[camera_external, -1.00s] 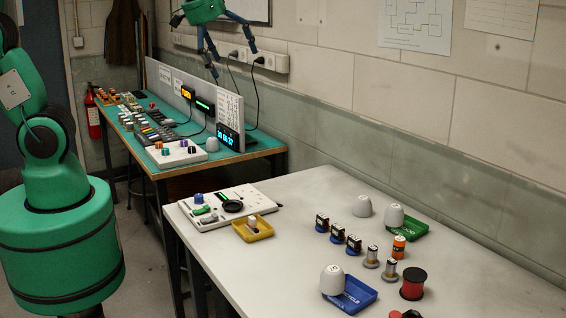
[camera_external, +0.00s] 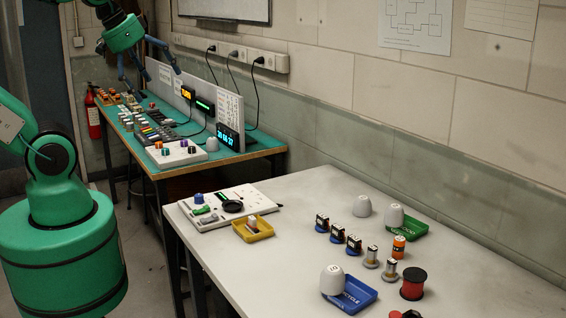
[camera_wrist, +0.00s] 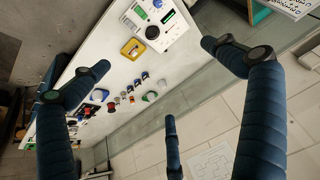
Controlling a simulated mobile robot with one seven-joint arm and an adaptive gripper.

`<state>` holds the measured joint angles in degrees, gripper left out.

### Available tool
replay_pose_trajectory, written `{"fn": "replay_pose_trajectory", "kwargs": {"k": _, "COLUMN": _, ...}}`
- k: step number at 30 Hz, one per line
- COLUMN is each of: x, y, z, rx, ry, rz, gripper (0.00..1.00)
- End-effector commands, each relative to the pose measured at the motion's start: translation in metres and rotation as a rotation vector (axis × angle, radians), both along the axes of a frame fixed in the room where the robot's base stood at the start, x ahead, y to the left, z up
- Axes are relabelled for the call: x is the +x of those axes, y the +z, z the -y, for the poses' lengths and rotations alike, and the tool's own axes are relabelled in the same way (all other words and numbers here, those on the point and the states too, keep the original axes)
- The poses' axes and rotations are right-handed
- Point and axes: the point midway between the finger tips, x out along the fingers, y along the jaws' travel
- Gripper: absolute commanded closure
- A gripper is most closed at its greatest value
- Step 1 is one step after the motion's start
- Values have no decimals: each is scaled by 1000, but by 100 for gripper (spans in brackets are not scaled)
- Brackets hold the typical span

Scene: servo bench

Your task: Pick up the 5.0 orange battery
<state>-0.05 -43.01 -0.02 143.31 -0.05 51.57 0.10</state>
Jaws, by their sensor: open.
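An orange battery (camera_external: 398,247) with dark bands stands upright on the white table (camera_external: 300,215) in the external view, toward the back right. Any number on it is too small to read. The white table is seen there at a slant, and the small batteries are too tiny to tell apart surely.
Around the orange battery stand silver cells (camera_external: 371,257), a red spool (camera_external: 412,284), dark batteries in blue holders (camera_external: 337,233) and a green tray (camera_external: 412,229) with a white cup. A blue tray (camera_external: 358,294) is in front. A yellow tray (camera_external: 253,229) sits left.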

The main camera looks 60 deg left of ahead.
Motion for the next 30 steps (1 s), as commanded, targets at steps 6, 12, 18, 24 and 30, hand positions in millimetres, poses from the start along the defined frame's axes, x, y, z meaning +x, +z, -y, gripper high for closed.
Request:
{"fn": "replay_pose_trajectory", "kwargs": {"k": 6, "x": 0, "y": 0, "z": 0, "rx": 0, "ry": 0, "rz": 0, "gripper": 24}}
{"fn": "replay_pose_trajectory", "kwargs": {"k": 12, "x": 0, "y": 0, "z": 0, "rx": 0, "ry": 0, "rz": 0, "gripper": 53}}
{"fn": "replay_pose_trajectory", "kwargs": {"k": 18, "x": 1, "y": 1, "z": 0, "rx": 0, "ry": 0, "rz": 0, "gripper": 53}}
{"fn": "replay_pose_trajectory", "kwargs": {"k": 24, "x": 6, "y": 4, "z": 2, "rx": -3, "ry": 2, "rz": -4, "gripper": 53}}
{"fn": "replay_pose_trajectory", "kwargs": {"k": 30, "x": 27, "y": 17, "z": 8, "rx": -15, "ry": 5, "rz": -23, "gripper": 53}}
